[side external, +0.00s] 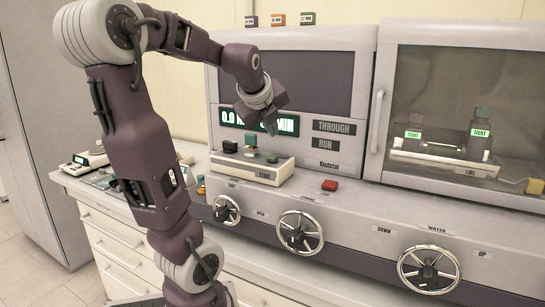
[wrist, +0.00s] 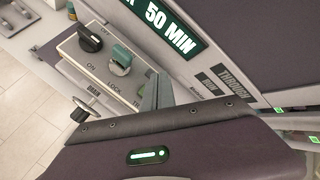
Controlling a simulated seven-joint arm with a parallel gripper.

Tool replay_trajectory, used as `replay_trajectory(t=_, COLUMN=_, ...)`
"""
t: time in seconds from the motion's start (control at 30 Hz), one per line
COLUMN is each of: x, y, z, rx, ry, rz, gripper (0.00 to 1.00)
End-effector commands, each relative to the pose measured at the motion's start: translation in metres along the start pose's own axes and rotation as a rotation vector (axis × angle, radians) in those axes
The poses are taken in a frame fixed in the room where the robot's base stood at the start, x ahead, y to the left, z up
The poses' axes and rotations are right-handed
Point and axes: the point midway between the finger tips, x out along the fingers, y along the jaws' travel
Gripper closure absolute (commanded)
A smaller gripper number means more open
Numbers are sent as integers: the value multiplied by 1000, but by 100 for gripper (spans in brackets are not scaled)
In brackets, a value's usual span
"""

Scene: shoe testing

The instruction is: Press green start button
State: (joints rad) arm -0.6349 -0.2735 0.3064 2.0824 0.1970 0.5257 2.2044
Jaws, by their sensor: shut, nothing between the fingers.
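A white control box (side external: 230,164) sits on the machine's ledge, under the green "50 MIN" display. It carries a black knob (side external: 230,147) and a green-teal knob (side external: 251,140). The wrist view shows the black knob (wrist: 90,38) by ON/OFF and the teal knob (wrist: 121,58) by LOCK; my wrist hides the box's right part. My gripper (side external: 270,129) is shut and empty, pointing down above the box's right side. Its fingers (wrist: 157,93) appear beside the box; contact cannot be told.
A red button (side external: 330,185) is on the ledge to the right. Several handwheels (side external: 300,233) line the front panel. The display panel (side external: 280,125) rises close behind my gripper.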

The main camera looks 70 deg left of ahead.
Motion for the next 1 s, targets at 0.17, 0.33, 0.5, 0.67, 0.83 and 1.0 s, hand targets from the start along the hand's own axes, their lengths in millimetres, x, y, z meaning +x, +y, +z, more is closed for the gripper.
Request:
replay_trajectory(t=0.17, x=16, y=12, z=-12, rx=0, ry=2, rz=2, gripper=100)
replay_trajectory(t=0.33, x=24, y=17, z=-18, rx=0, ry=1, rz=1, gripper=100)
replay_trajectory(t=0.5, x=25, y=18, z=-18, rx=-1, ry=0, rz=-1, gripper=100)
replay_trajectory(t=0.67, x=25, y=18, z=-18, rx=-1, ry=0, rz=-1, gripper=100)
replay_trajectory(t=0.83, x=25, y=18, z=-18, rx=0, ry=0, rz=0, gripper=100)
replay_trajectory(t=1.0, x=25, y=18, z=-18, rx=0, ry=0, rz=0, gripper=100)
